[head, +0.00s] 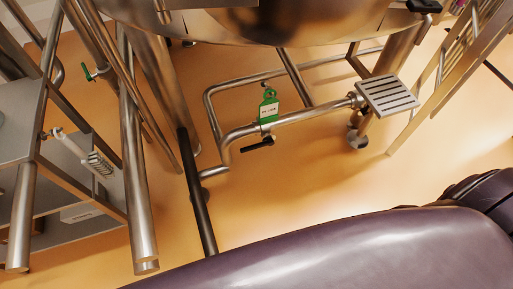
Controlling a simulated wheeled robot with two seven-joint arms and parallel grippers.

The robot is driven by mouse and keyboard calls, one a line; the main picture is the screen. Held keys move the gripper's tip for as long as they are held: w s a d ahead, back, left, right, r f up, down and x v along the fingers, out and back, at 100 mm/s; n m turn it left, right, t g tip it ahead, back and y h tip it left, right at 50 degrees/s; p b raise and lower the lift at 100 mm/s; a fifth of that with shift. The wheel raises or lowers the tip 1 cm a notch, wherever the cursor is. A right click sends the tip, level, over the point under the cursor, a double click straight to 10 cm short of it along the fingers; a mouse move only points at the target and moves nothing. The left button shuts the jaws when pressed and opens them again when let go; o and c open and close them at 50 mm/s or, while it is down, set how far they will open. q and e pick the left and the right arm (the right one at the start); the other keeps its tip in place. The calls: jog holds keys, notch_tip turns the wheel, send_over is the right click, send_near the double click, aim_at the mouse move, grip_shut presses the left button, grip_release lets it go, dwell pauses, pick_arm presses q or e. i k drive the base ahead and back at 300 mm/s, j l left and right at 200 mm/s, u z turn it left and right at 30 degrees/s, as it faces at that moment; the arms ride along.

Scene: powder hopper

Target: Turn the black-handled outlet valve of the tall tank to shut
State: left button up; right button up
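A black lever handle (258,144) sits just below a steel pipe (300,117), under the rounded steel underside of a tank (270,28). The handle lies roughly along the pipe's direction. A green tag with a white label (268,108) is on the pipe just above the handle; its text is too small to read. The valve body is mostly hidden behind the tag. Neither gripper is in view, and nothing touches the handle.
A slotted grey plate (388,95) is at the pipe's right end. A black bar (197,190) and steel posts stand left of the handle. A grey cart or shelf frame (75,225) is at far left, with a green-handled valve (88,74) above. Bare orange floor (310,175) lies below the pipe.

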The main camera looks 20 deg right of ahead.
aim_at(270, 142)
jog(key=l+u, duration=0.25)
jog(key=l, duration=0.45)
jog(key=k+l+u, duration=0.1)
jog(key=l+u, duration=0.2)
jog(key=l, duration=0.4)
